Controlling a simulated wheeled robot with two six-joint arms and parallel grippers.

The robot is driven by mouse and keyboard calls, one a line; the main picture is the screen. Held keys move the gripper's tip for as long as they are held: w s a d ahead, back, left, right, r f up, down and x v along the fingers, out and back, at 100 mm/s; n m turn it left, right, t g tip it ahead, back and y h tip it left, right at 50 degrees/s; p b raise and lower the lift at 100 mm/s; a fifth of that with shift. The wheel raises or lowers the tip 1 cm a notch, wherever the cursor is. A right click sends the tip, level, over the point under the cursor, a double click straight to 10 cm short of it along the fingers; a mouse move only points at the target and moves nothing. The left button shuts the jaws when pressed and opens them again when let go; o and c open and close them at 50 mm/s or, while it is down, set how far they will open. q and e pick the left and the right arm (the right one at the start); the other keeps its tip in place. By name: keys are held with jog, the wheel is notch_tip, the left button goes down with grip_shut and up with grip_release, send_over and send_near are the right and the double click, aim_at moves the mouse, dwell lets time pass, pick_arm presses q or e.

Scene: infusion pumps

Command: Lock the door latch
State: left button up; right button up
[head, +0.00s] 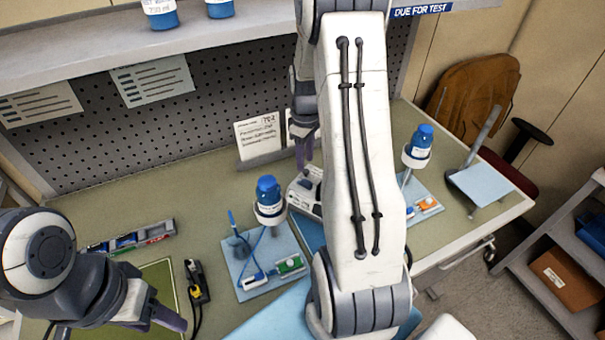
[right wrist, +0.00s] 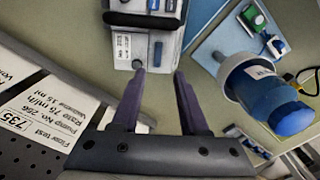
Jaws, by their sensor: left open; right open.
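A white infusion pump (head: 305,192) stands mid-table, partly hidden behind my right arm. In the right wrist view the pump (right wrist: 122,47) shows at the top, with a label and dark grey-blue parts on its near section. One small dark part (right wrist: 157,54) may be the door latch; I cannot tell whether it is locked. My right gripper (right wrist: 160,77) is open and empty, its purple fingertips just short of the pump's near edge; in the head view it (head: 304,150) is behind the pump. My left gripper (head: 160,312) is open and empty at the lower left.
Paper cards (head: 258,137) stand behind the pump.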

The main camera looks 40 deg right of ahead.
aim_at(307, 181)
jog(key=f, duration=0.2)
jog(key=f+p, duration=0.1)
jog(key=f, duration=0.4)
jog(key=shift+s+d+f+p, duration=0.15)
jog(key=shift+d+p, duration=0.1)
jog(key=shift+p, duration=0.15)
jog(key=shift+f, duration=0.55)
grip_shut()
